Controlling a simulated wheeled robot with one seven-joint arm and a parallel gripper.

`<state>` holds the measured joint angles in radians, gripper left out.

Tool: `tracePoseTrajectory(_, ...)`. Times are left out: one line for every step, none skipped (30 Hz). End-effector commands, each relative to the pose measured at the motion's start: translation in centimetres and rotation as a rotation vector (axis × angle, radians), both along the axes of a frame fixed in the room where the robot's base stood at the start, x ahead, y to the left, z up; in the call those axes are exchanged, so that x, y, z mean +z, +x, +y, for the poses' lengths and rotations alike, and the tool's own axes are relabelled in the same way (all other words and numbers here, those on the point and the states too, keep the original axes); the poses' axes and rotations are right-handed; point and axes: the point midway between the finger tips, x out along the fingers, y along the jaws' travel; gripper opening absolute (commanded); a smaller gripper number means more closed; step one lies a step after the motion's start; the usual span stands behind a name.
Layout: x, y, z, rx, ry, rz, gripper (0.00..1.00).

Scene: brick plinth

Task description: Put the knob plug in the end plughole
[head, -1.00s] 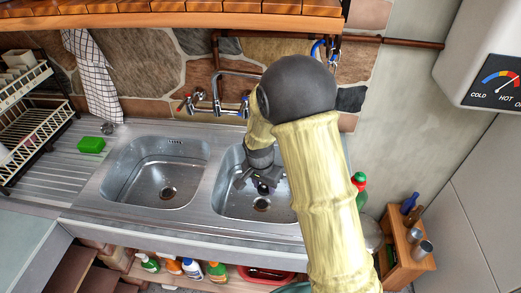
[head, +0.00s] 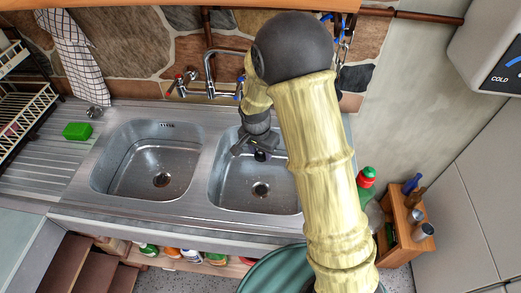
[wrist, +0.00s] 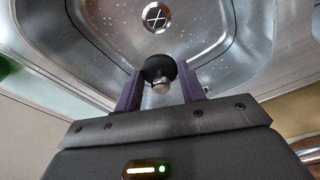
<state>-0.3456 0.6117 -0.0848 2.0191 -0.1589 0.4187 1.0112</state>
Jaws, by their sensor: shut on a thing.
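The knob plug (wrist: 158,70), a dark round stopper with a small pale knob, is between the fingers of my gripper (wrist: 160,85) in the wrist view. My gripper is shut on it. In the head view my gripper (head: 256,150) hangs over the right sink bowl, with the dark plug (head: 260,156) at its tip. The right bowl's plughole (head: 260,190) is bare and lies nearer the front than the plug. It also shows in the wrist view (wrist: 156,17), beyond the plug. The left bowl's plughole (head: 161,180) is bare too.
The steel right bowl (head: 230,195) has walls around my gripper. The tap (head: 210,70) stands behind the bowls. A green sponge (head: 77,131) and a small round metal item (head: 95,112) are on the left drainer. A red-capped green bottle (head: 366,180) stands at right.

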Motion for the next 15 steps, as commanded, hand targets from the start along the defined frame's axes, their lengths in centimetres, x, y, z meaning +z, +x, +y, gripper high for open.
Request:
tracePoseTrajectory(-0.3, 0.0, 0.0, 0.0, 0.0, 0.0, 0.14)
tracePoseTrajectory(-0.5, 0.0, 0.0, 0.0, 0.0, 0.0, 0.14)
tracePoseTrajectory(-0.7, 0.0, 0.0, 0.0, 0.0, 0.0, 0.14)
tracePoseTrajectory(-1.0, 0.0, 0.0, 0.0, 0.0, 0.0, 0.14)
tracePoseTrajectory(-1.2, 0.0, 0.0, 0.0, 0.001, 0.001, 0.14)
tracePoseTrajectory(-1.6, 0.0, 0.0, 0.0, 0.001, 0.001, 0.14)
tracePoseTrajectory(-1.9, 0.0, 0.0, 0.0, 0.001, 0.001, 0.14)
tracePoseTrajectory(-2.2, 0.0, 0.0, 0.0, 0.001, 0.001, 0.14)
tracePoseTrajectory(-2.6, 0.0, 0.0, 0.0, 0.001, 0.001, 0.14)
tracePoseTrajectory(-2.9, 0.0, 0.0, 0.0, 0.001, 0.001, 0.14)
tracePoseTrajectory(-3.2, 0.0, 0.0, 0.0, 0.001, 0.001, 0.14)
tracePoseTrajectory(-3.6, 0.0, 0.0, 0.0, 0.001, 0.001, 0.14)
tracePoseTrajectory(-3.8, 0.0, 0.0, 0.0, 0.0, 0.001, 0.14)
tracePoseTrajectory(-4.1, 0.0, 0.0, 0.0, 0.0, 0.001, 0.14)
tracePoseTrajectory(-4.5, 0.0, 0.0, 0.0, 0.0, 0.001, 0.14)
